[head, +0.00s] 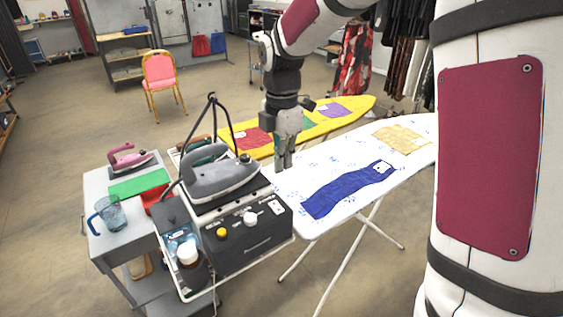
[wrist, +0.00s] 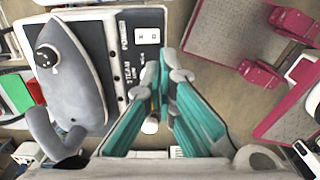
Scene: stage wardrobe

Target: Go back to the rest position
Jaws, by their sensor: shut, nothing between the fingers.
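My gripper (head: 283,162) is shut and empty, pointing down. In the head view it hangs in front of the yellow ironing board, over or near the left end of the white ironing board (head: 318,222); its exact height is hard to tell. In the wrist view its closed fingertips (wrist: 171,76) meet beside the dark steam station (wrist: 128,38). A grey iron (head: 220,178) rests on top of that station, just left of my gripper, and also shows in the wrist view (wrist: 72,75).
A blue cloth strip (head: 345,190) and a tan cloth (head: 401,139) lie on the white board. The yellow board (head: 352,112) stands behind. A grey cart (head: 104,243) at left holds a glass jug (head: 112,214) and a pink iron (head: 131,158). Open floor lies beyond, around a pink chair (head: 160,70).

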